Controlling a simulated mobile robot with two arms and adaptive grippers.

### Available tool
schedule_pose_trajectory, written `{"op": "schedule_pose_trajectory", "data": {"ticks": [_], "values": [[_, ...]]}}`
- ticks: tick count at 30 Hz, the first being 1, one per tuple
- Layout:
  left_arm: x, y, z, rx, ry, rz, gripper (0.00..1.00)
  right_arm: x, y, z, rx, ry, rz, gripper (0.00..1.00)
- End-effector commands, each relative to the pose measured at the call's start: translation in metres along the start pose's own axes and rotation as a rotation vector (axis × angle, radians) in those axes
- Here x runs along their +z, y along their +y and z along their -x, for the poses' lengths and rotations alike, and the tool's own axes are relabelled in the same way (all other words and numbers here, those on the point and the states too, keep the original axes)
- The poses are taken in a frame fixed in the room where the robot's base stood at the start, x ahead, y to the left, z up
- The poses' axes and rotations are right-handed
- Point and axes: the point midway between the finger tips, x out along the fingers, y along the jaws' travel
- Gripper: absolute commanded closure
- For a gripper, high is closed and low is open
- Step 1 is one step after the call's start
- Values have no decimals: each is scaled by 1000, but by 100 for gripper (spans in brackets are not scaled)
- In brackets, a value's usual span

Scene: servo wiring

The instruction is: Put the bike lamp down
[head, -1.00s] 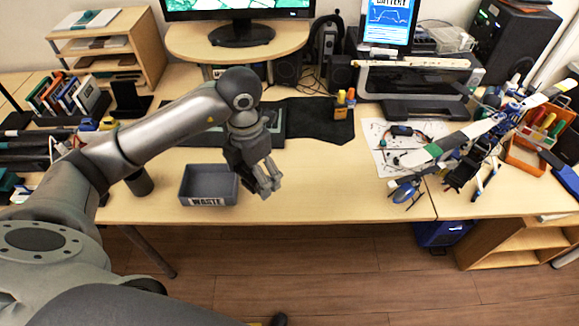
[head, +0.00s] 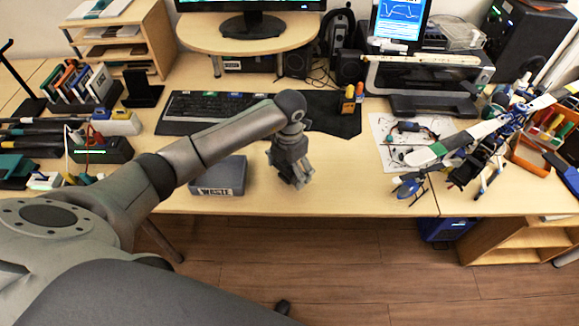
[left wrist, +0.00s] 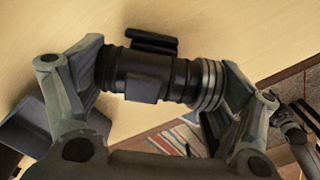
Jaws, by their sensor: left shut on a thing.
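My left gripper (head: 294,178) is over the table, just right of the grey waste bin (head: 221,178) in the head view. In the left wrist view the gripper (left wrist: 160,85) is shut on the bike lamp (left wrist: 150,75), a black cylinder with ribbed rings at one end and a black clamp piece on its side. The lamp lies crosswise between the two fingers, close over the pale wood table. I cannot tell whether it touches the table. In the head view the lamp is hidden by the gripper. My right gripper does not show.
The bare table (head: 340,187) is free to the right of the gripper, with its front edge close by. A model helicopter (head: 455,155) and a printed sheet (head: 385,155) are further right. A keyboard (head: 215,108) and dark mat (head: 333,115) lie behind.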

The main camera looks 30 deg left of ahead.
Motion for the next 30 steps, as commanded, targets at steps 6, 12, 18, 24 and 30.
{"op": "schedule_pose_trajectory", "data": {"ticks": [6, 12, 18, 24, 30], "values": [[1, 0, -4, 0, -4, 0, 42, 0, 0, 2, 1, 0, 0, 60], [1, 1, -8, 1, -4, 0, 42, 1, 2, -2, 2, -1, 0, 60], [1, 0, -7, 0, -3, 1, 0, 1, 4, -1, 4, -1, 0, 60], [1, 0, -6, 0, -3, 1, 0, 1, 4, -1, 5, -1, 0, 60], [1, 1, 0, 0, -5, 1, 0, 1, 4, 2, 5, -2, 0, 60]]}}
